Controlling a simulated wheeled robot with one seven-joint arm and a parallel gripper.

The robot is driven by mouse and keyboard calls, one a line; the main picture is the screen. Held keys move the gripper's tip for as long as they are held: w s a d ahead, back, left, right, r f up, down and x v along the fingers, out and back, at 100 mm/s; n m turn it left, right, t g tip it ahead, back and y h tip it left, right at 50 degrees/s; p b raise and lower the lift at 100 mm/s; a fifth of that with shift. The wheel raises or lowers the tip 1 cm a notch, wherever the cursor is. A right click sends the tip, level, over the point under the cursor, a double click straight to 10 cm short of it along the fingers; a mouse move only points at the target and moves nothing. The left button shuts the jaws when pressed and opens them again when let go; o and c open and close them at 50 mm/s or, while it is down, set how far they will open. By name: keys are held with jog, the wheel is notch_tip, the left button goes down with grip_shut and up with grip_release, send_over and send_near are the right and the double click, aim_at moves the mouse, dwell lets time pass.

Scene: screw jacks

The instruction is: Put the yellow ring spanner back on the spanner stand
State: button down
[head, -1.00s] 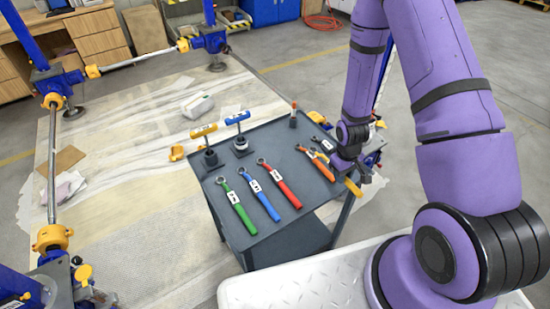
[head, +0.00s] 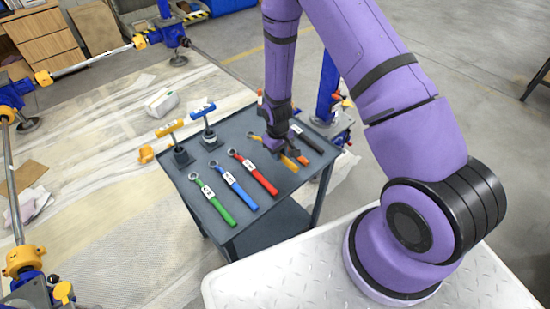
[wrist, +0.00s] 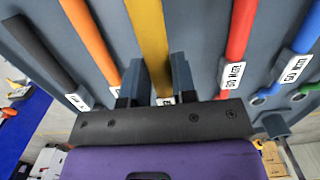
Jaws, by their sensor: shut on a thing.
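My gripper (head: 275,146) is over the grey spanner stand (head: 228,148). In the wrist view its two fingers (wrist: 158,80) are shut on the yellow ring spanner (wrist: 148,35), which runs away between them. In the head view the yellow spanner (head: 289,164) shows partly below my gripper, between the red spanner (head: 258,176) and the orange spanner (head: 301,159).
On the stand also lie a green spanner (head: 215,204), a blue spanner (head: 236,187) and a black spanner (head: 307,142). Two upright tools with a yellow handle (head: 169,128) and a blue handle (head: 203,110) stand at its far left edge.

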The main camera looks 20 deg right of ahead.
aim_at(275, 165)
jog(key=shift+w+a, duration=0.35)
jog(key=shift+w, duration=0.05)
jog(key=shift+w+a+f, duration=0.15)
jog(key=shift+f, duration=1.8)
jog(key=c, duration=0.9)
grip_release()
